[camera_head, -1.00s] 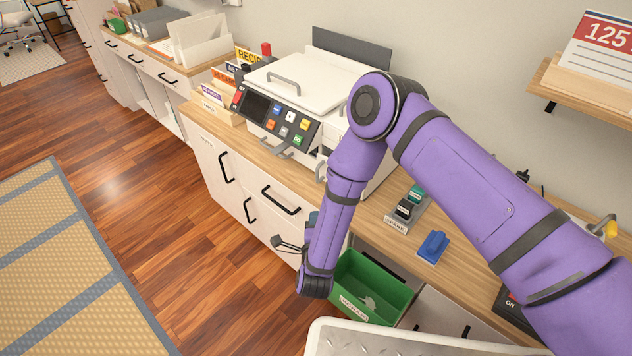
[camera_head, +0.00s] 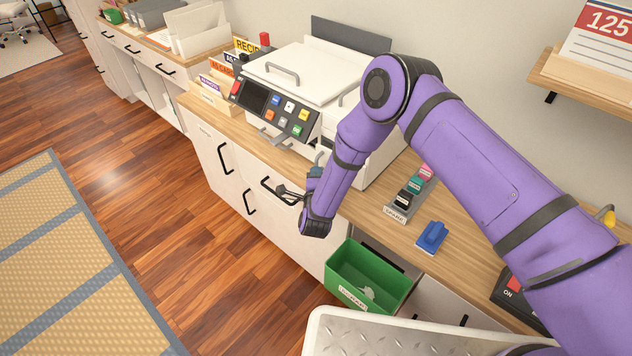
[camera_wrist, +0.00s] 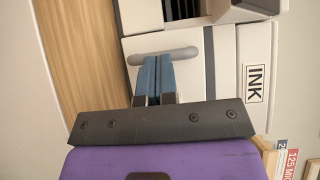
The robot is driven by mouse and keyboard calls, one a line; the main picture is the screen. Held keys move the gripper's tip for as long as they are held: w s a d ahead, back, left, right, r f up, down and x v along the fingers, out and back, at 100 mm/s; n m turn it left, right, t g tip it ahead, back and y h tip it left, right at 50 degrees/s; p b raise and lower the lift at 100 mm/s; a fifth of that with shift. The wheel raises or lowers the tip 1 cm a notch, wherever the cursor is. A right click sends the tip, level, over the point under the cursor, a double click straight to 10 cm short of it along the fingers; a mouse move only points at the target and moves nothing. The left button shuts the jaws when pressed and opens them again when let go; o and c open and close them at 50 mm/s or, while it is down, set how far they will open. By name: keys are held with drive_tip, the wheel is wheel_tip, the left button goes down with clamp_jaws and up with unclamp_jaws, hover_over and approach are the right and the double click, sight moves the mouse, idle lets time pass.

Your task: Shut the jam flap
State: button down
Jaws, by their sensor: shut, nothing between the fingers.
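The white copier (camera_head: 310,70) stands on the wooden counter. In the wrist view a white panel (camera_wrist: 185,88) with a grey bar handle (camera_wrist: 188,53) shows straight ahead; it may be the jam flap, but no jam label is readable. My gripper (camera_wrist: 158,60) is shut and empty, its blue fingertips overlapping the handle; I cannot tell whether they touch it. In the head view my gripper (camera_head: 317,172) is low at the copier's near side, partly behind my purple arm. The arm hides that side, so I cannot tell how far the flap stands open.
A panel marked INK (camera_wrist: 256,75) adjoins on the right. Cartridges in a holder (camera_head: 410,195) and a blue object (camera_head: 432,236) sit on the counter. A green bin (camera_head: 368,275) is below, near my arm. Drawer handles (camera_head: 280,192) line the cabinet front.

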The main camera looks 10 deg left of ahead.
drive_tip(key=shift+w, duration=0.2)
drive_tip(key=shift+w, duration=1)
